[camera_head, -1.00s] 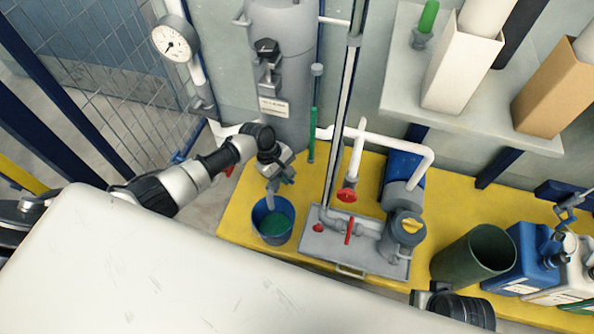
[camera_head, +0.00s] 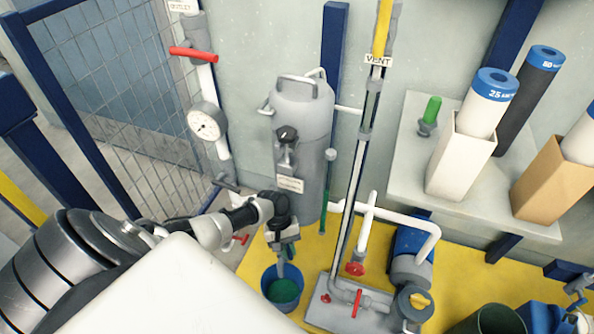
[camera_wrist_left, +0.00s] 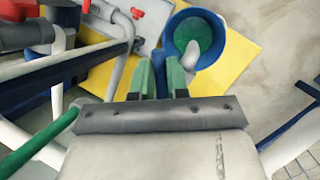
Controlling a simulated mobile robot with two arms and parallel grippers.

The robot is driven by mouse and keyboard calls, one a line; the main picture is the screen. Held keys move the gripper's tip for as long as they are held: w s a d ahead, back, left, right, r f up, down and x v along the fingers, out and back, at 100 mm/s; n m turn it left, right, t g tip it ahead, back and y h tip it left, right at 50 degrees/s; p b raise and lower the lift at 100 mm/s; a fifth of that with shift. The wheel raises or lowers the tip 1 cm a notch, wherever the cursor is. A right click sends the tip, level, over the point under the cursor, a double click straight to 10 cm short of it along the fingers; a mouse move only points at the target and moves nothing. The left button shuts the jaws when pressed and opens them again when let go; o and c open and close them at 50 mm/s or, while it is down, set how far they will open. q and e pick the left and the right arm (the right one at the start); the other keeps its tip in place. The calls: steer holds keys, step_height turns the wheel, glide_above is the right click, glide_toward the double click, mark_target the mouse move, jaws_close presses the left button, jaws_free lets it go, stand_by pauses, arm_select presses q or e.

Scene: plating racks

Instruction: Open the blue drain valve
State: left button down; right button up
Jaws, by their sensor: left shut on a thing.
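My left gripper (camera_head: 283,250) is at the foot of the grey upright vessel (camera_head: 312,140), just above the blue bucket (camera_head: 267,285). In the left wrist view its two green fingertips (camera_wrist_left: 159,76) are closed on a narrow dark blue piece, the drain valve's handle (camera_wrist_left: 159,66). The gripper hides the valve in the head view. A grey spout (camera_wrist_left: 191,54) beside the fingers points into the blue bucket (camera_wrist_left: 222,55), which has green inside. I cannot tell from these frames how far the valve is turned. My right gripper is not in view.
The bucket stands on a yellow platform (camera_head: 330,255). A pressure gauge (camera_head: 206,122) and a red-handled outlet pipe (camera_head: 193,53) are left of the vessel. A vent pipe (camera_head: 352,190) and a pump tray with red valves (camera_head: 325,312) are at the right. A mesh fence (camera_head: 120,100) stands left.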

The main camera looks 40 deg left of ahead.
arm_select(q)
steer(key=shift+s+a+m+g, duration=0.15)
steer(key=shift+s+m+g, duration=0.15)
steer(key=shift+m, duration=0.4)
steer(key=c, duration=1.1)
jaws_free()
steer(key=shift+a, duration=0.1)
steer(key=shift+w, duration=0.1)
